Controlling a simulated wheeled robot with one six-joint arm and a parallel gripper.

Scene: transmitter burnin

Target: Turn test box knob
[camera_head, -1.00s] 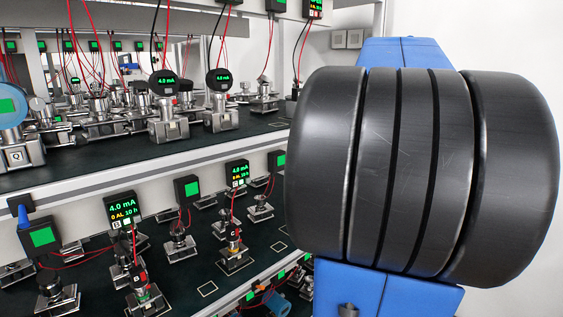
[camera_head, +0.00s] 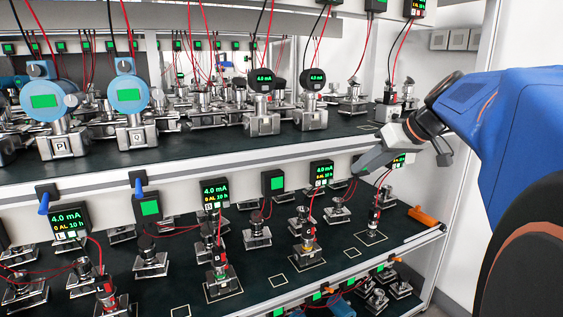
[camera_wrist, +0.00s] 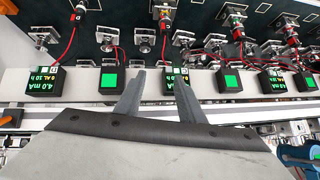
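Several black test boxes with green screens line the front rail between the two shelves. In the head view, one reading 4.0 mA (camera_head: 215,193) is near the middle, another (camera_head: 321,172) is right of it, and one (camera_head: 68,225) is at the left. My gripper (camera_head: 408,158) is at the right, in front of the rail, partly covering a further test box (camera_head: 397,163). In the wrist view my gripper (camera_wrist: 158,88) has its two fingers apart, with nothing between them held. A test box (camera_wrist: 178,83) lies behind the right finger, partly hidden. No knob is clearly discernible.
Transmitters on stands crowd the upper shelf (camera_head: 225,150) and lower shelf (camera_head: 180,290), with red and black wires hanging above. Blue levers (camera_head: 139,187) stick out from the rail. An orange-handled tool (camera_head: 424,215) lies at the lower shelf's right end. Room in front looks free.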

